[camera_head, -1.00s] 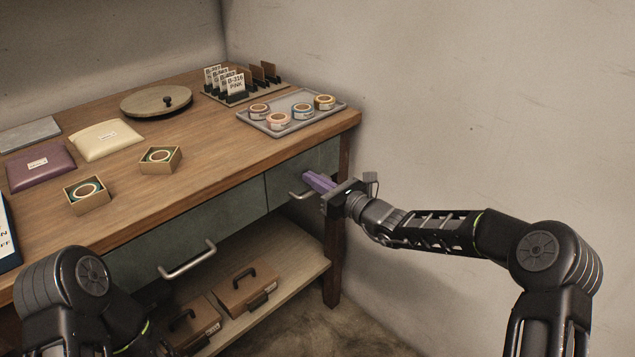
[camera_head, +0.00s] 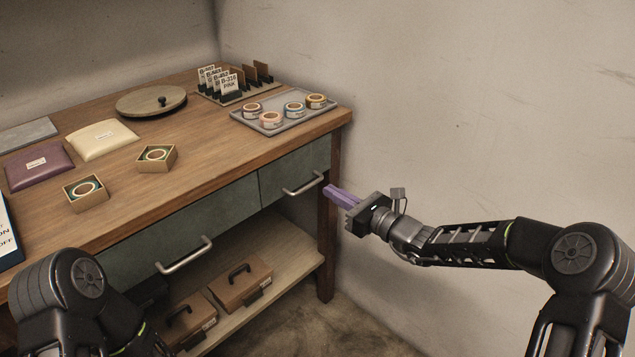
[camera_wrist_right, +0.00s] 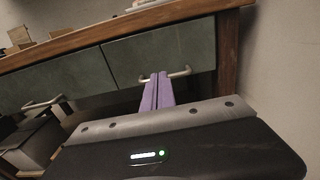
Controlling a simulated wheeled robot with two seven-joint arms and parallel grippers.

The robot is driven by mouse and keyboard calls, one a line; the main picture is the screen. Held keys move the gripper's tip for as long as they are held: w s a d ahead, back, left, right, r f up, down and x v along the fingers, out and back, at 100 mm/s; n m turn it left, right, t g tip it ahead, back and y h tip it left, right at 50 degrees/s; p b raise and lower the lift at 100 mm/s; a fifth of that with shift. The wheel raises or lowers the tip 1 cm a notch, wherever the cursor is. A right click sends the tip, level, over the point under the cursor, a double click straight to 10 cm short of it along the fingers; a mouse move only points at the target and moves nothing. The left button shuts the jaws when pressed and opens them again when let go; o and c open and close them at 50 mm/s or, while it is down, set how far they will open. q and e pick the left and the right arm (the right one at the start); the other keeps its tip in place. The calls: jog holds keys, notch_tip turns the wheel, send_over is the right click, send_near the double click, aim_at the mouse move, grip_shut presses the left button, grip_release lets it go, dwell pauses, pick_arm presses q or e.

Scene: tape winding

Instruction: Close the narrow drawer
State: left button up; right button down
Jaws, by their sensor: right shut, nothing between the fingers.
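The narrow drawer (camera_head: 290,172) is at the right end of the table, with a grey-green front and a metal bar handle (camera_head: 303,184). Its front sits level with the wide drawer front beside it, so it looks shut. My right gripper (camera_head: 327,188), with purple fingers, is shut and empty, in front of the drawer and to the right of the handle. In the right wrist view the narrow drawer (camera_wrist_right: 150,50) and its handle (camera_wrist_right: 184,73) lie beyond the closed fingertips (camera_wrist_right: 159,75). My left gripper is not in view; only my left arm shows at lower left.
The wide drawer (camera_head: 170,232) with its handle (camera_head: 185,256) is left of the narrow one. A tray of tape rolls (camera_head: 285,128) sits above. A table leg (camera_head: 327,245) and wall stand at the right. Brown cases (camera_head: 240,284) lie on the lower shelf.

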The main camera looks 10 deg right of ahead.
jog(key=v, duration=0.4)
jog(key=shift+s, duration=0.1)
